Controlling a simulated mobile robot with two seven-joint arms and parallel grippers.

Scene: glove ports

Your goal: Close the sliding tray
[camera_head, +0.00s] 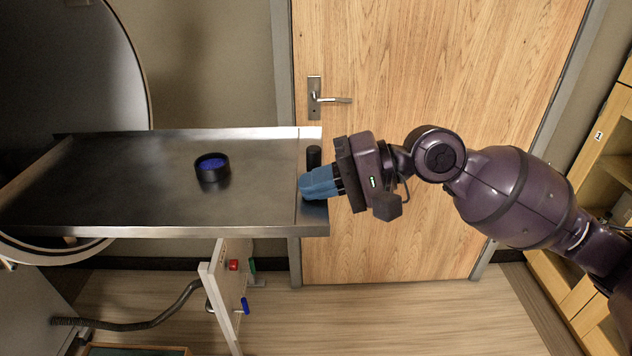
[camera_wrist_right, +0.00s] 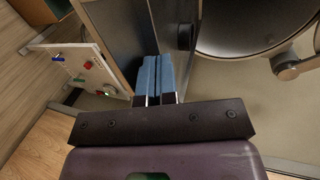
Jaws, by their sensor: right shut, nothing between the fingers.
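The metal sliding tray (camera_head: 120,190) extends out of a round chamber opening (camera_head: 75,80) at the left in the head view. A short black cylinder with a blue top (camera_head: 212,167) stands on it. A dark upright knob (camera_head: 314,157) is at the tray's right end. My right gripper (camera_head: 312,185) is shut, its blue fingertips at that right end, just in front of the knob. In the right wrist view the shut blue fingers (camera_wrist_right: 154,75) point at the tray end, with the dark knob (camera_wrist_right: 184,37) beside them. Whether they touch it I cannot tell. My left gripper is not in view.
A wooden door with a metal handle (camera_head: 328,99) is behind the tray. A white panel with coloured knobs (camera_head: 228,290) stands below the tray, with a grey hose (camera_head: 140,325) beside it. A wooden cabinet (camera_head: 590,190) stands at the right. The floor between is clear.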

